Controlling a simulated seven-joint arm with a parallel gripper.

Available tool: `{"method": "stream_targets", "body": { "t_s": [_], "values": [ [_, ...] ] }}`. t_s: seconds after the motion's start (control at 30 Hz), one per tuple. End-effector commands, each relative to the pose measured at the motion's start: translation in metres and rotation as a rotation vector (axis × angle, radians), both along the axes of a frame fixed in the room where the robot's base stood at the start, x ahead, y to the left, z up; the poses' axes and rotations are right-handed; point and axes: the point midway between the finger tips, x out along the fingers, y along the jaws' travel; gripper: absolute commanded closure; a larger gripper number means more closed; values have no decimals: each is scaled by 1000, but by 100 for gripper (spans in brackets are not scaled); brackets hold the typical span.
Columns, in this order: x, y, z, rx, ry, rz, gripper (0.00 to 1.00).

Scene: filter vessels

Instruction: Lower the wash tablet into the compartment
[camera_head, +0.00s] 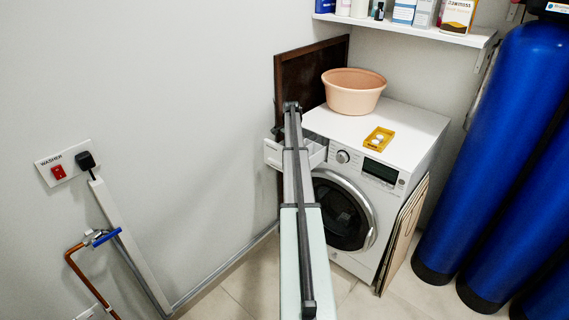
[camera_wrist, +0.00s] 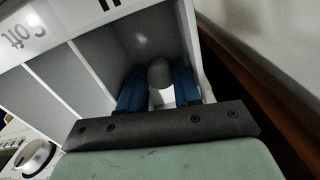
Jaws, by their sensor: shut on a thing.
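The wash tablet (camera_wrist: 160,72) is a round grey piece held between the two blue fingers of my gripper (camera_wrist: 159,84) in the wrist view. The fingers are shut on it and reach into the right-hand compartment (camera_wrist: 130,50) of the drawer, as the wrist view shows it. I cannot tell how far the tablet is above the compartment floor. The white detergent drawer (camera_head: 274,153) is pulled out at the washing machine's upper left. In the head view my arm hides the tablet and part of the drawer.
The washing machine (camera_head: 408,165) carries a peach basin (camera_head: 353,95) and a yellow tray (camera_head: 367,142) with whitish pieces. Dark brown board (camera_head: 305,68) stands behind the drawer. Blue vessels (camera_head: 500,140) stand at the right. Compartment walls (camera_wrist: 88,72) lie close to the fingers.

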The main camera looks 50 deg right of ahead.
Motion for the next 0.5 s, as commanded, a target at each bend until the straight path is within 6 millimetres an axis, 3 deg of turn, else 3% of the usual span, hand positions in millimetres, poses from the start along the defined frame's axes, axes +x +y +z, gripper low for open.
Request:
{"method": "stream_targets", "body": {
  "t_s": [0.5],
  "values": [
    [0,0,-7,0,0,0,96]
  ]
}}
